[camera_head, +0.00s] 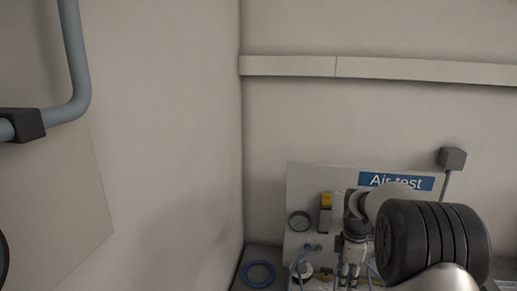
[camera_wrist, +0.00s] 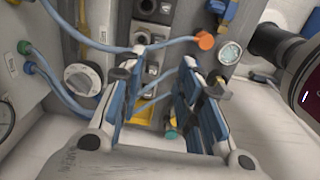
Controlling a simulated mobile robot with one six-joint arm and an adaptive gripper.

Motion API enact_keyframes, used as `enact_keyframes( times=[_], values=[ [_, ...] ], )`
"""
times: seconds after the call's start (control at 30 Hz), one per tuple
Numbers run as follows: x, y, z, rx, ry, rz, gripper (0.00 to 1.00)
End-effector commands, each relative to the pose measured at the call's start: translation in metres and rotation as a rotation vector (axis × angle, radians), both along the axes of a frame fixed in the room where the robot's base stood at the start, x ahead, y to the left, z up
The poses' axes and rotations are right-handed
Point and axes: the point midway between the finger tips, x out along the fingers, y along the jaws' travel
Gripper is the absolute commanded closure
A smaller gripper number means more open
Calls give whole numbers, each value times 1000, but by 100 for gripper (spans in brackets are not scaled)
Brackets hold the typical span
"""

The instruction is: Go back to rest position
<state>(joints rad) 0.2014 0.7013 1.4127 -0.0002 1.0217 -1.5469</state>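In the wrist view my gripper (camera_wrist: 163,72) is open, its two blue-padded fingers apart with a clear gap between them. Nothing is seen held between the pads. Behind the fingers are blue hoses (camera_wrist: 65,92), a dark fitting block (camera_wrist: 150,70) and a yellow part (camera_wrist: 142,114). In the head view my gripper (camera_head: 350,268) points down in front of the "Air test" panel (camera_head: 305,190). My own arm hides the panel's right part. Whether the fingers touch any hose cannot be told.
A round knob (camera_wrist: 83,79) is close left of my fingers. A blue-grey pipe (camera_head: 77,60) runs along the left wall.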

Motion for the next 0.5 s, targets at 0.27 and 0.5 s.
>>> enact_keyframes(
  times=[0.27, 0.5],
  values=[
    [-28, 20, 59, -4, -61, -168, 68],
    [-81, 46, 117, 12, -132, -392, 68]
  ],
)
